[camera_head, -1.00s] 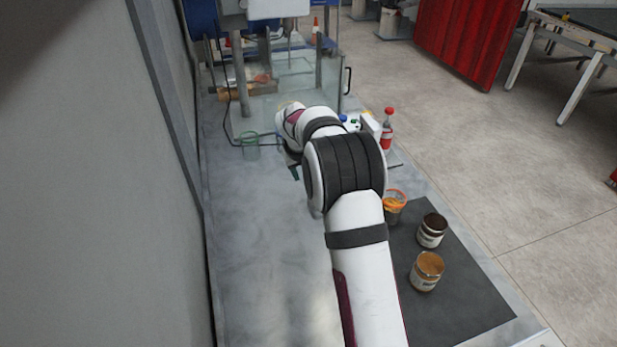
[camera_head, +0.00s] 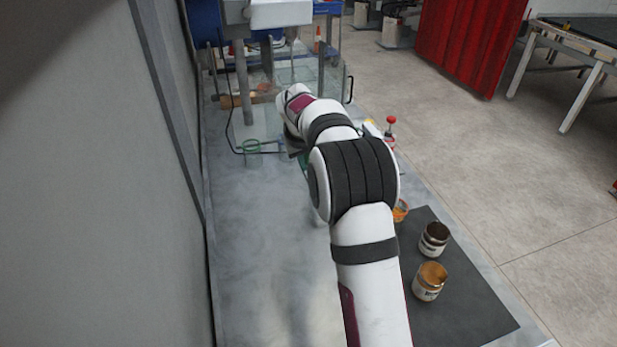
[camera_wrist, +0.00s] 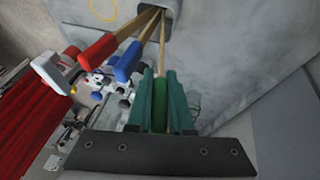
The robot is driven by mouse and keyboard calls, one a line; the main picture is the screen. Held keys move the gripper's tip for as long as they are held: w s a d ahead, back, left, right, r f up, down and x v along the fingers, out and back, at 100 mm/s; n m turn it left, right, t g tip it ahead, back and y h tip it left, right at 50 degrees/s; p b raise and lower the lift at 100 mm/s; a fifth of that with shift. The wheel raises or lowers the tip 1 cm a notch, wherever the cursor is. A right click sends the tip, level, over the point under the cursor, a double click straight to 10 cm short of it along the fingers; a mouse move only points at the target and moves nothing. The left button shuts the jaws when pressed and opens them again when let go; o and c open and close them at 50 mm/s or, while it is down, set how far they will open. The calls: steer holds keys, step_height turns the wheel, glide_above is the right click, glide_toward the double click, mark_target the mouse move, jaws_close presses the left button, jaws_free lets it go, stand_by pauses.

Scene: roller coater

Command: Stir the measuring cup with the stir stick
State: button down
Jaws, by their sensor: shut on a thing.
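In the wrist view my gripper (camera_wrist: 160,105) has its green fingers shut on the green handle of a stick (camera_wrist: 161,60), likely the stir stick. Its pale wooden shaft runs toward a grey holder (camera_wrist: 172,6), where a red-handled stick (camera_wrist: 98,50) and a blue-handled stick (camera_wrist: 127,64) also stand. In the head view my arm hides most of the gripper; a little green (camera_head: 304,163) shows. A clear green-tinted cup (camera_head: 251,152) stands left of it. An orange-rimmed cup (camera_head: 400,211) is partly behind my arm. I cannot tell which is the measuring cup.
Two open jars, one dark-topped (camera_head: 434,238) and one tan-topped (camera_head: 429,281), stand on a dark mat (camera_head: 465,310) at right. A red-capped bottle (camera_head: 390,128) is beyond my arm. The coater machine (camera_head: 275,50) stands at the back.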

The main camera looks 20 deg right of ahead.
steer(key=r, duration=0.5)
steer(key=shift+s+a, duration=0.3)
steer(key=shift+s, duration=0.05)
steer(key=s+a+r, duration=0.2)
steer(key=s+a, duration=0.1)
steer(key=s, duration=0.6)
steer(key=s+a+r, duration=0.3)
steer(key=s, duration=0.7)
steer(key=w+d+f, duration=0.1)
steer(key=w+d, duration=0.4)
steer(key=d, duration=0.7)
steer(key=w+d+f, duration=0.1)
steer(key=w+d, duration=0.5)
steer(key=d, duration=0.7)
step_height(320, 180, down, 12)
steer(key=shift+f, duration=0.2)
